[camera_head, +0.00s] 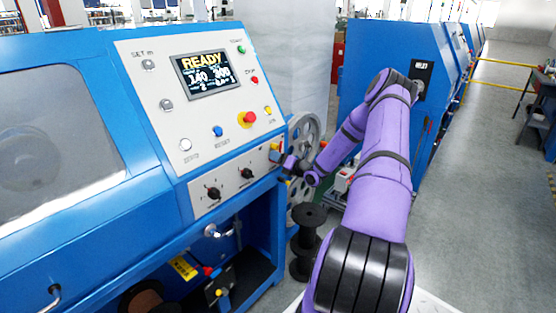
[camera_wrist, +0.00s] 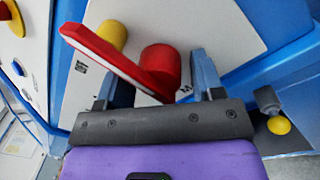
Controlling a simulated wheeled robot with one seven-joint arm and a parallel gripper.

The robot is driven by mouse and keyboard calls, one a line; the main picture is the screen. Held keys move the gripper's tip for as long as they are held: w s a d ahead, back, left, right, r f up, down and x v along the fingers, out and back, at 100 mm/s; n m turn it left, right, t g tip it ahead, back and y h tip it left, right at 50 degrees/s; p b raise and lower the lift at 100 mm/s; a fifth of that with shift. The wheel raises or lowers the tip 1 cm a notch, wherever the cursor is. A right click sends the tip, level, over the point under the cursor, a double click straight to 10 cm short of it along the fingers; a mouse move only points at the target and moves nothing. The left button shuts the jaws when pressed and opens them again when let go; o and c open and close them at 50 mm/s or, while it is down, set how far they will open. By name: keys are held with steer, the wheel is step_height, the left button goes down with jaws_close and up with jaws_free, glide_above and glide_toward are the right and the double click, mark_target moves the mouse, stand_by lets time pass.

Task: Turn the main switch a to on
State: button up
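The main switch is a red rotary switch (camera_wrist: 160,68) with a long red lever on the white panel. In the wrist view its lever slants from the hub to the upper left, with a yellow part behind it. In the head view the switch is small at the panel's lower right corner, partly hidden by my gripper (camera_head: 287,166). In the wrist view my gripper (camera_wrist: 160,75) is open, one finger on each side of the red hub. Gaps show beside the hub, and I cannot tell if either finger touches the lever. The small panel lettering is unreadable.
The blue machine's control panel (camera_head: 205,100) has a READY screen (camera_head: 207,73), several buttons and two black knobs. A dark spool (camera_head: 307,243) and a grey pulley wheel (camera_head: 303,135) stand beside my gripper. A second blue machine (camera_head: 362,55) is behind my arm. Open floor lies at right.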

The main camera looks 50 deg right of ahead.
steer(key=shift+o, duration=0.5)
steer(key=s+d, duration=0.1)
steer(key=s, duration=0.9)
steer(key=shift+s+f, duration=0.25)
steer(key=shift+s, duration=0.1)
steer(key=shift+d, duration=0.1)
steer(key=w+n, duration=0.2)
steer(key=w, duration=0.1)
steer(key=w+a+n+h, duration=0.1)
steer(key=w+n, duration=0.2)
steer(key=w, duration=0.1)
steer(key=w+n, duration=0.2)
steer(key=w, duration=0.1)
steer(key=shift+w+a+r+h, duration=0.2)
steer(key=shift+w+a+h, duration=0.1)
steer(key=shift+w, duration=0.05)
